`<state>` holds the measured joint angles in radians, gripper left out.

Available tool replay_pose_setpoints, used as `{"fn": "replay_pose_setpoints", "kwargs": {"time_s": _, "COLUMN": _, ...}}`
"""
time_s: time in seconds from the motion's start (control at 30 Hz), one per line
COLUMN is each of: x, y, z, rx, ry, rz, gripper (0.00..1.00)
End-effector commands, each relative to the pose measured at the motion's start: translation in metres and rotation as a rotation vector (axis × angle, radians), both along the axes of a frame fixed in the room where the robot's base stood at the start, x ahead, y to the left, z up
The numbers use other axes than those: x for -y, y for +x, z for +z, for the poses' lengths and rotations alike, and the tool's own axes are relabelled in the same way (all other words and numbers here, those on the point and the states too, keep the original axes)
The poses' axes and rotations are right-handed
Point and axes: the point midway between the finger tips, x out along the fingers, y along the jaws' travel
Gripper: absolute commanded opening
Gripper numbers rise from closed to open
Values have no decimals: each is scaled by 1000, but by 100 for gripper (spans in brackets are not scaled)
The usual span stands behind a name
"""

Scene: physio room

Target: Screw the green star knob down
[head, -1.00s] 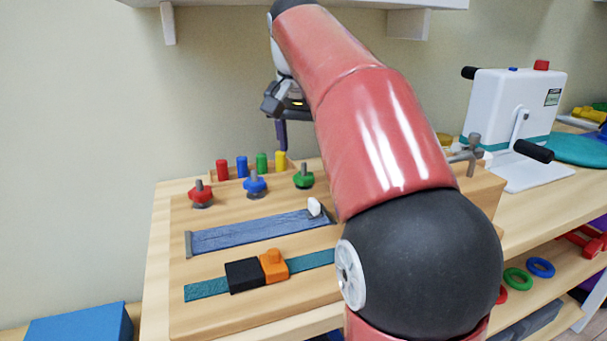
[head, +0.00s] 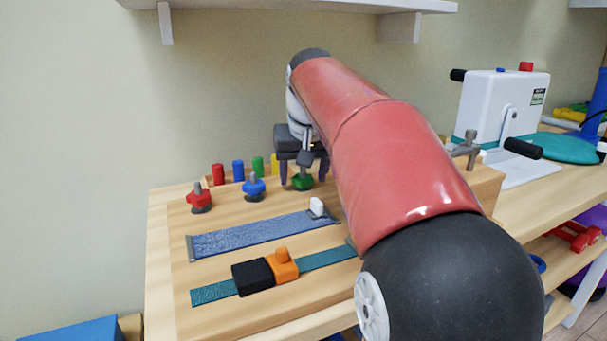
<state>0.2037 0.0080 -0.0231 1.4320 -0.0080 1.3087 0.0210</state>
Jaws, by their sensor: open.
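The green star knob (head: 302,182) sits on its upright bolt on the wooden board (head: 215,222), at the right end of a row with a blue knob (head: 254,187) and a red knob (head: 199,198). My gripper (head: 304,178) points down over the green knob with its jaws open. One dark finger is on each side of the knob. I cannot tell whether the fingers touch it. The upper part of the green knob's bolt is hidden by the gripper.
Red, blue, green and yellow pegs (head: 238,170) stand behind the knobs. A zipper strip (head: 262,234) and a buckle strap (head: 325,257) lie in front. A white crank box (head: 505,105) stands at right. A shelf (head: 290,5) hangs above.

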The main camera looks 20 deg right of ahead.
Motion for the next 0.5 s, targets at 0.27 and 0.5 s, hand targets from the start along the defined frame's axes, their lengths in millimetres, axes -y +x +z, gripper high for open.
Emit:
{"fn": "replay_pose_setpoints", "kwargs": {"time_s": 0.27, "x": 0, "y": 1, "z": -2, "rx": 0, "ry": 0, "rz": -1, "gripper": 59}}
{"fn": "replay_pose_setpoints", "kwargs": {"time_s": 0.5, "x": 0, "y": 1, "z": -2, "rx": 0, "ry": 0, "rz": -1, "gripper": 28}}
